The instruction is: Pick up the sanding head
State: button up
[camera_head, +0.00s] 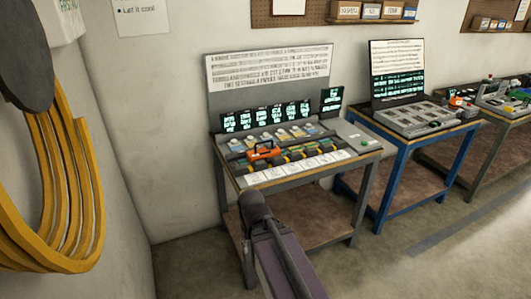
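I cannot make out for certain which thing is the sanding head. An orange tool-like thing with dark parts (263,150) lies on the left workbench (312,173), towards its left side. Several small, mostly dark and orange-green items (303,152) lie in a row to its right, too small to identify. My arm reaches up from the bottom of the picture to just in front of this bench. Its fingers do not show, so I see no grip on anything.
White cards (300,169) line the bench's front edge. Small screens (265,116) and a text board (268,68) stand behind. A blue-framed bench (400,160) with a grey tray (415,118) stands to the right. Yellow hose loops (60,190) hang at left. The right foreground floor is clear.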

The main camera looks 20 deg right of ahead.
aim_at(271, 150)
jog(key=i, duration=0.85)
jog(key=u, duration=0.05)
